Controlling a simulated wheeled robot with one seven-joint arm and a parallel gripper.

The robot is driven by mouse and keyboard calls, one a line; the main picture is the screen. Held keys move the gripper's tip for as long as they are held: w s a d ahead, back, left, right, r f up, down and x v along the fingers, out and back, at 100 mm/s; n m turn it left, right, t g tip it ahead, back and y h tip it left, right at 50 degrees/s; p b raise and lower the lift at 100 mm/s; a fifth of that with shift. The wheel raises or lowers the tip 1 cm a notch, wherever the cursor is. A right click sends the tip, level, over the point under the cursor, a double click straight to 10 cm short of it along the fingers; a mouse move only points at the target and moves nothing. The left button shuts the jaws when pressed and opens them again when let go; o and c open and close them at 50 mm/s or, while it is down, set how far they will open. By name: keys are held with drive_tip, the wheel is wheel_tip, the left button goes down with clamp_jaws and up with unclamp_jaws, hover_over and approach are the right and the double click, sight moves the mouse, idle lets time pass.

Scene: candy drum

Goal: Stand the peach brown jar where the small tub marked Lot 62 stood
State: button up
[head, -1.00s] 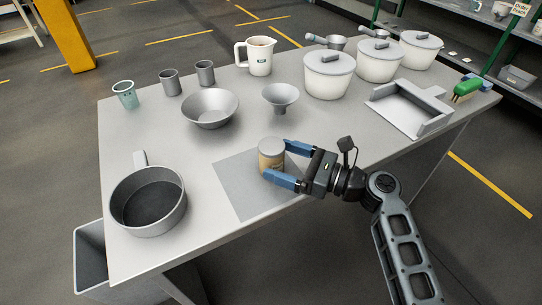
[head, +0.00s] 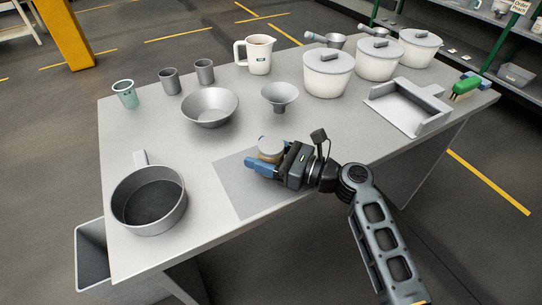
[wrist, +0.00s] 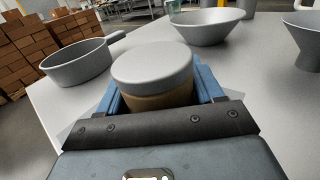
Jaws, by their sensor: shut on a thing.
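The peach brown jar (head: 270,149) has a grey lid and stands upright over the grey mat near the table's front edge. My gripper (head: 262,162) is shut on the jar from the right, with blue fingers on both sides. In the wrist view the jar (wrist: 155,80) fills the middle, and its lower part is hidden by my gripper (wrist: 158,105). I cannot tell whether its base touches the mat. The grey mat (head: 235,185) lies partly under my gripper. No tub with a readable Lot 62 mark shows.
The middle front is clear.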

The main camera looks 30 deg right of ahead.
drive_tip(key=shift+r, duration=0.1)
drive_tip(key=c, duration=0.6)
